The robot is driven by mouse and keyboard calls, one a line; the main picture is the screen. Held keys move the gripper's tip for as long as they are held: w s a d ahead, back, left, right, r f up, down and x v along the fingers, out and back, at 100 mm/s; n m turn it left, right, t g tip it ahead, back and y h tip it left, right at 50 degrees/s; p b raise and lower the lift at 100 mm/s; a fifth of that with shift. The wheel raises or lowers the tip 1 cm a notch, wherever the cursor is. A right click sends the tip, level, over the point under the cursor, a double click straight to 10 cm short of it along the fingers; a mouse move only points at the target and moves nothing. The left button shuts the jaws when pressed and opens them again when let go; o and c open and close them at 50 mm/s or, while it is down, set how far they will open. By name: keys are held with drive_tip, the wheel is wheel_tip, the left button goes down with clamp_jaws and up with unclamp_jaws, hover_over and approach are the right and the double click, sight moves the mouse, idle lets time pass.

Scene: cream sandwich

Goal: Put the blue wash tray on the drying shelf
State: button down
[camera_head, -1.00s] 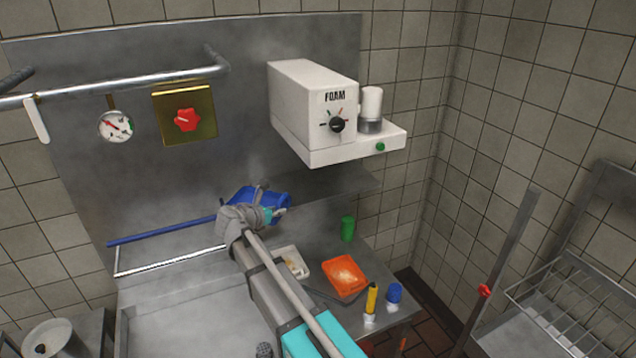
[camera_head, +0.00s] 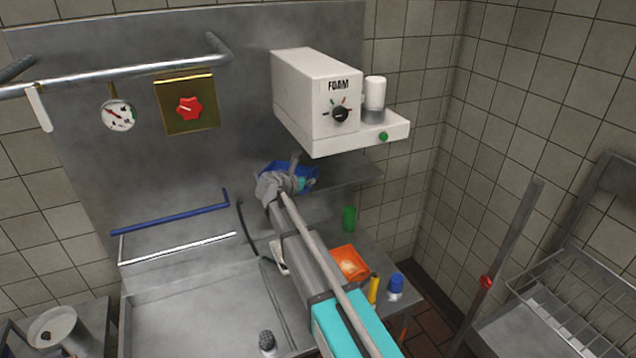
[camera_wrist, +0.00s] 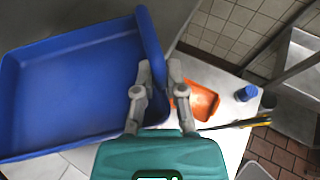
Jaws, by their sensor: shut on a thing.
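The blue wash tray (camera_head: 308,172) is up in the air near the steel wall shelf (camera_head: 350,173) in the head view, partly hidden by my wrist. In the wrist view the tray (camera_wrist: 75,85) fills the left side, its inside showing empty. My gripper (camera_wrist: 160,72) is shut on the tray's right rim, one finger on each side of it. In the head view my gripper (camera_head: 296,182) is small and partly covered. I cannot tell whether the tray touches the shelf.
The white FOAM dispenser (camera_head: 318,100) hangs above the shelf. A blue rail (camera_head: 170,219) is on the wall at left.

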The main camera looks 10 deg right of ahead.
sight(317, 174)
drive_tip(key=shift+w+d, duration=1.35)
drive_tip(key=shift+w, duration=0.15)
drive_tip(key=shift+w, duration=0.1)
drive_tip(key=shift+w+d, duration=0.2)
drive_tip(key=shift+d, duration=0.05)
drive_tip(key=shift+w+d+f+b, duration=0.25)
drive_tip(key=shift+f+b, duration=0.3)
drive_tip(key=shift+b, duration=0.05)
drive_tip(key=shift+f+b, duration=1.2)
drive_tip(key=shift+f, duration=0.05)
drive_tip(key=c, duration=0.7)
unclamp_jaws()
